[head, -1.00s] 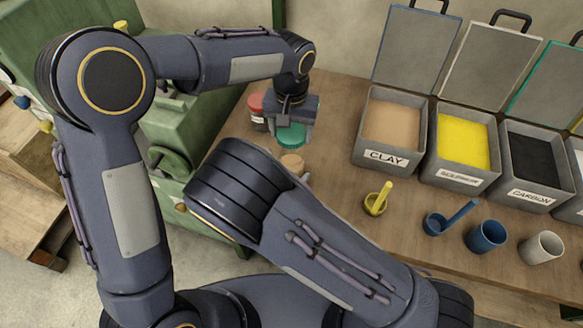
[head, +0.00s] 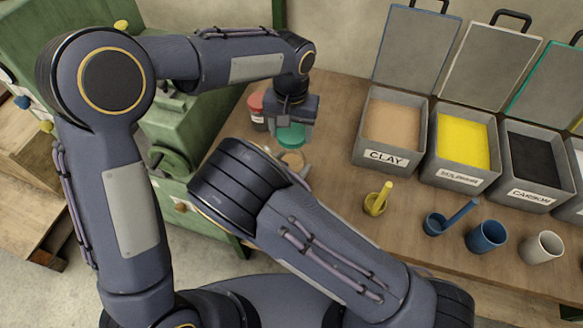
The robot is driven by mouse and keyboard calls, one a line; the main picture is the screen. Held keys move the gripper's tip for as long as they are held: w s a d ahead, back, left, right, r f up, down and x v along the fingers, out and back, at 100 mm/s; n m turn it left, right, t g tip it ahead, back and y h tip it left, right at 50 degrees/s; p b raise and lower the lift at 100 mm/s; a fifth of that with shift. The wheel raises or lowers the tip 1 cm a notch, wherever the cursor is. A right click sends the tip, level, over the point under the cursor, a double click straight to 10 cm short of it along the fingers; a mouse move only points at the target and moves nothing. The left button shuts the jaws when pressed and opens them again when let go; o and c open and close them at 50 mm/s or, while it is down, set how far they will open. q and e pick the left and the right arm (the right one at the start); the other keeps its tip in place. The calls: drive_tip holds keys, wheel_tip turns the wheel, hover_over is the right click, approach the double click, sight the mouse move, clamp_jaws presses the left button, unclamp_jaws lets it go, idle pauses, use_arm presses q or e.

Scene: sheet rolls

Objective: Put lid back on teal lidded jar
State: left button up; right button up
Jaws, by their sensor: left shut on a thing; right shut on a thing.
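My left gripper (head: 292,124) points down over the left part of the table and is shut on the teal lid (head: 291,137), held level. Just in front of it and lower in the picture is an open round jar with a tan top (head: 292,159), which appears to be the jar. My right gripper (head: 302,171) is at this jar and shut on it; only a bit of its fingers shows. My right forearm hides most of the jar body and that gripper. The lid looks apart from the jar, behind its opening; the height gap cannot be told.
A red-lidded jar (head: 257,110) stands close left of my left gripper. Open bins of clay (head: 390,157), yellow powder (head: 462,178) and black powder (head: 529,192) stand at the right. A yellow mortar (head: 374,206), a blue mortar (head: 434,224) and cups are along the front. A green machine (head: 190,120) stands left.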

drive_tip(key=c, duration=0.5)
use_arm(q)
hover_over(289, 155)
drive_tip(key=shift+s+d+f, duration=0.1)
drive_tip(key=shift+f, duration=1.15)
drive_tip(key=shift+s+d+f, duration=0.1)
drive_tip(key=shift+f, duration=1.15)
use_arm(e)
drive_tip(key=shift+o, duration=0.2)
use_arm(q)
drive_tip(key=shift+f, duration=0.9)
drive_tip(key=shift+f, duration=0.55)
use_arm(e)
drive_tip(key=c, duration=0.5)
use_arm(q)
drive_tip(key=m, duration=0.5)
drive_tip(key=shift+w+a, duration=0.1)
drive_tip(key=shift+a, duration=0.05)
drive_tip(key=m, duration=0.5)
drive_tip(key=shift+w, duration=0.15)
